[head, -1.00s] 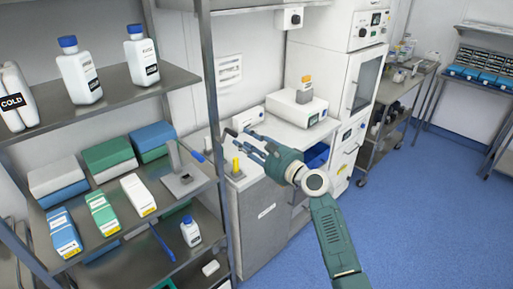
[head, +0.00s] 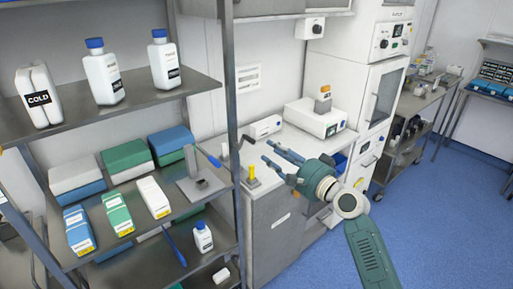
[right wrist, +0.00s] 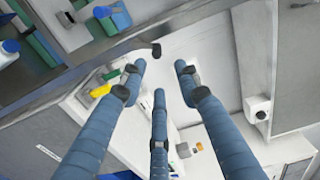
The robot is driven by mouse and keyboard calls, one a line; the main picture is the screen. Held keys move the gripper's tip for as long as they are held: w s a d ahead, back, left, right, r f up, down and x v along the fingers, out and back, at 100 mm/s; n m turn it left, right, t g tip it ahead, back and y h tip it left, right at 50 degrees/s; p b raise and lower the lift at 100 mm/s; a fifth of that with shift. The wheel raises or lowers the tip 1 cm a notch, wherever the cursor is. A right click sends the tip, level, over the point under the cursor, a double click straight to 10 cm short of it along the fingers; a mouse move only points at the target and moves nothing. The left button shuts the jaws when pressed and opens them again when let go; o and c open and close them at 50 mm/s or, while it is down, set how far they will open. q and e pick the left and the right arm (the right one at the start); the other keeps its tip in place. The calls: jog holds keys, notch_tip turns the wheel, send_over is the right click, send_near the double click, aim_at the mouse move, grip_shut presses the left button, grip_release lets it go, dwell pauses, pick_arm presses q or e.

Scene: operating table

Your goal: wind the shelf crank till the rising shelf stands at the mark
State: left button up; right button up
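A small dark crank handle (head: 245,140) sticks out beside the shelf rack's front right post (head: 229,100). A dark knob-like end shows in the right wrist view (right wrist: 155,49), just beyond my fingertips; I take it for the crank. My right gripper (head: 268,153) is just right of the crank in the head view, its blue fingers pointing at it. In the right wrist view its fingers (right wrist: 159,75) are spread, with nothing between them and no visible contact. I cannot tell which shelf (head: 150,205) rises, and no mark is clearly visible. My left gripper is out of view.
The rack holds white bottles (head: 103,75), boxes (head: 127,160), cartons (head: 117,212) and a grey stand with a blue handle (head: 199,181). A yellow-topped piece (head: 251,175) sits on the bench below my right fingers. A white cabinet (head: 365,95) stands behind. Blue floor (head: 450,225) is open at right.

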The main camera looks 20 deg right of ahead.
aim_at(254, 142)
jog(key=w+a+n, duration=0.1)
jog(key=w+n, duration=0.2)
jog(key=n, duration=0.4)
jog(key=w+a+n+b, duration=0.1)
jog(key=w+a+n, duration=0.1)
jog(key=n, duration=0.6)
jog(key=w+a+n, duration=0.1)
jog(key=w+n, duration=0.3)
jog(key=n, duration=0.3)
jog(key=shift+w+a+f+n, duration=0.15)
jog(key=shift+w+n, duration=0.15)
jog(key=shift+w, duration=0.05)
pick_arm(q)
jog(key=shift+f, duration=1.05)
pick_arm(e)
jog(key=shift+w+a, duration=0.2)
jog(key=shift+w, duration=0.3)
grip_shut()
